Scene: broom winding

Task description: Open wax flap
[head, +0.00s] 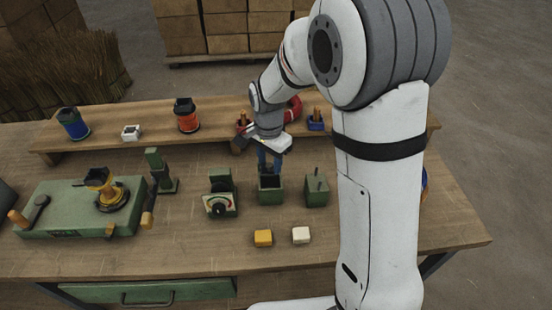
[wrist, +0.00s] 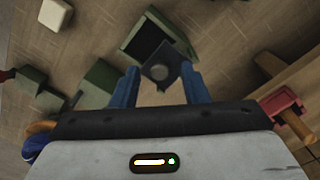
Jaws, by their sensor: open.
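A small green box (head: 271,197) stands on the bench in the middle. It also shows in the wrist view (wrist: 133,42), where its dark inside is visible. A dark grey flap (wrist: 165,68) with a round mark on it lies at the box's edge nearest my gripper. My gripper (wrist: 160,80) is open, with one blue finger on each side of the flap's near part. Whether the fingers touch the flap cannot be told. In the head view my gripper (head: 270,163) points down just behind the box, and the flap is hard to make out between its fingers.
A green dial box (head: 220,200) stands left of the box and a green block with a pin (head: 316,191) stands right. A yellow block (head: 263,238) and a white block (head: 301,235) lie in front. A raised wooden shelf (head: 105,140) runs behind.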

